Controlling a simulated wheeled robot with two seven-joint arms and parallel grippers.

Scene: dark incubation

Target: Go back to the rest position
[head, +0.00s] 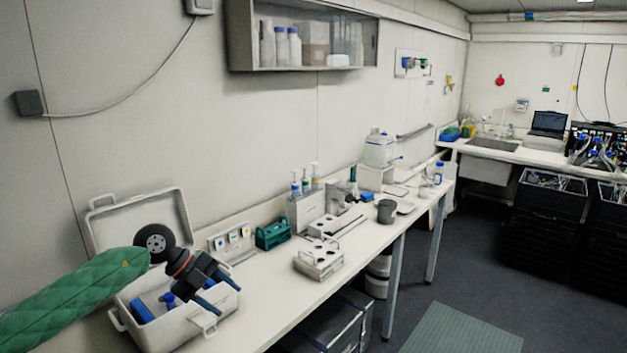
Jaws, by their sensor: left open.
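My left gripper (207,297) is at the lower left of the head view, at the end of my green-sleeved arm. It is open, with its two blue-tipped fingers apart and nothing seen between them. It is over the open white case (180,327), which stands on the bench with its lid raised at the back. Blue items (141,311) lie inside the case, partly hidden by the gripper and wrist. My right gripper is not in view.
The white bench (345,262) runs to the back right. It carries a white rack with holes (319,263), a teal box (272,235), a grey cup (386,211) and several bottles. A wall shelf (240,40) hangs above.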

